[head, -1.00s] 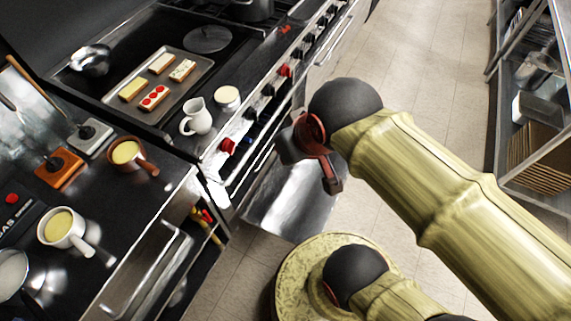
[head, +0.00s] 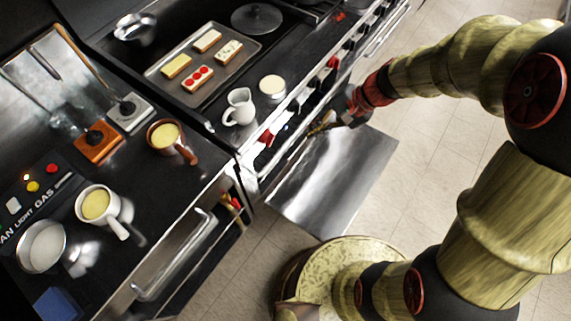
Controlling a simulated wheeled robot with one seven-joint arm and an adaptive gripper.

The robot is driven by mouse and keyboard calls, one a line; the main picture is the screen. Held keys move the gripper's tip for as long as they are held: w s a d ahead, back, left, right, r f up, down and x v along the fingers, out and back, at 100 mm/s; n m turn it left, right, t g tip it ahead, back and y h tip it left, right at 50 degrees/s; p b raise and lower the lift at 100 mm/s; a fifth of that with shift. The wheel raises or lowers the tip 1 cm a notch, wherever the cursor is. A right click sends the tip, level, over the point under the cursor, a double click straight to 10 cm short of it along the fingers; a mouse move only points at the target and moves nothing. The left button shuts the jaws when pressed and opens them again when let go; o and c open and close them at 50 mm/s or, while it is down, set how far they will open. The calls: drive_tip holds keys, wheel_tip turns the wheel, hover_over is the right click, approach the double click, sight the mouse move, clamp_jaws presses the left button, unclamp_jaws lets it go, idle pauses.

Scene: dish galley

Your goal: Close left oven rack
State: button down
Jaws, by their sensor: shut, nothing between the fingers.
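The oven's silver door (head: 335,180) hangs open, folded down below the range front. The oven opening is mostly hidden under the range's front edge, and I cannot make out the rack inside it. My gripper (head: 333,122) is shut and empty. It is at the range front, above the far part of the open door, with its fingers toward the oven opening. I cannot tell whether it touches anything.
The range top holds a tray (head: 165,72) of pastries, a white pitcher (head: 239,107) and a cup (head: 272,87). The left counter holds a brown pot (head: 165,137) and a white pot (head: 98,205). Tiled floor (head: 440,110) to the right is clear.

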drive_tip(key=w+d+f+m+t+p, duration=0.1)
drive_tip(key=w+f+m+t, duration=0.25)
drive_tip(key=f+m, duration=1.2)
drive_tip(key=w+f+m+t+p, duration=0.2)
drive_tip(key=w+f, duration=0.2)
drive_tip(key=f, duration=2.4)
drive_tip(key=w+a+f+b, duration=0.4)
drive_tip(key=w+a+f, duration=0.1)
drive_tip(key=a, duration=0.4)
drive_tip(key=shift+w+f+y, duration=0.35)
drive_tip(key=shift+f+y, duration=0.05)
drive_tip(key=shift+f, duration=0.25)
drive_tip(key=shift+a+g, duration=0.15)
drive_tip(key=shift+g, duration=0.1)
